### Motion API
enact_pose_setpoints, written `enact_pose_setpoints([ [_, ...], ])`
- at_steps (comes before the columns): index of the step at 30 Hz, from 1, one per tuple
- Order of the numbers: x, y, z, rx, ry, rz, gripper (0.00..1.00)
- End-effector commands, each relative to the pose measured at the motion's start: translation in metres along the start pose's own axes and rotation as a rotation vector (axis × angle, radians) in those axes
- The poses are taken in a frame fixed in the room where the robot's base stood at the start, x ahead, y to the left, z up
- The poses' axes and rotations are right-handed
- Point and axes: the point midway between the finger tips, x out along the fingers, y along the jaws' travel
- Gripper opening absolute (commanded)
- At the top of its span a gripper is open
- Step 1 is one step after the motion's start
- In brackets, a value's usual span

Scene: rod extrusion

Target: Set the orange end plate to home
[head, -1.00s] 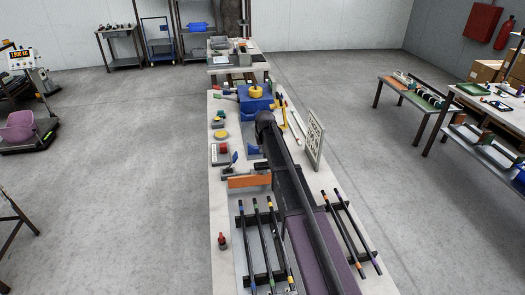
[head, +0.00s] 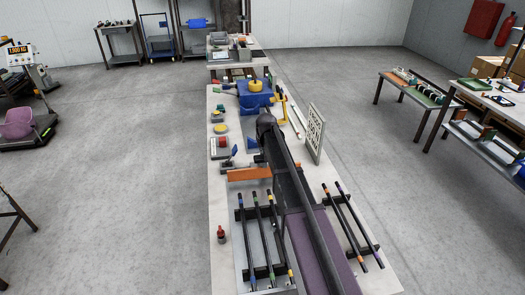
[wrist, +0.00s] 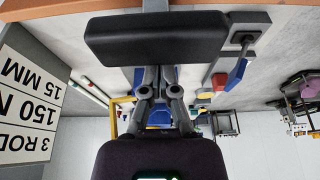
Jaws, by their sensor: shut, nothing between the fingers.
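The orange end plate (head: 249,174) stands across the long white bench in the head view, left of my arm. Its right end runs up to my arm. In the wrist view, which is upside down, an orange strip (wrist: 40,8) shows at the top left, beyond a wide dark bar. I cannot tell whether that bar is part of my gripper. My gripper (wrist: 160,78) is shut and empty in the wrist view, its fingers close together below the bar. In the head view my gripper is hidden by my arm.
A blue lever (wrist: 237,73) on a grey fixture is beside the fingers. A white sign (head: 316,134) stands right of my arm. Black rods lie on racks (head: 240,214) on both sides. A red bottle (head: 221,235) stands at the left edge.

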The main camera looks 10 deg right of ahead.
Motion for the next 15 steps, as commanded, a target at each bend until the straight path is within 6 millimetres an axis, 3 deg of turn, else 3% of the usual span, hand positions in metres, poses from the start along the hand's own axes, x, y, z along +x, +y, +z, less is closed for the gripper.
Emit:
enact_pose_setpoints([
  [8, -0.001, 0.002, 0.002, 0.001, 0.000, 0.000, 0.00],
  [15, -0.011, 0.001, 0.033, 0.001, -0.001, 0.000, 0.00],
])
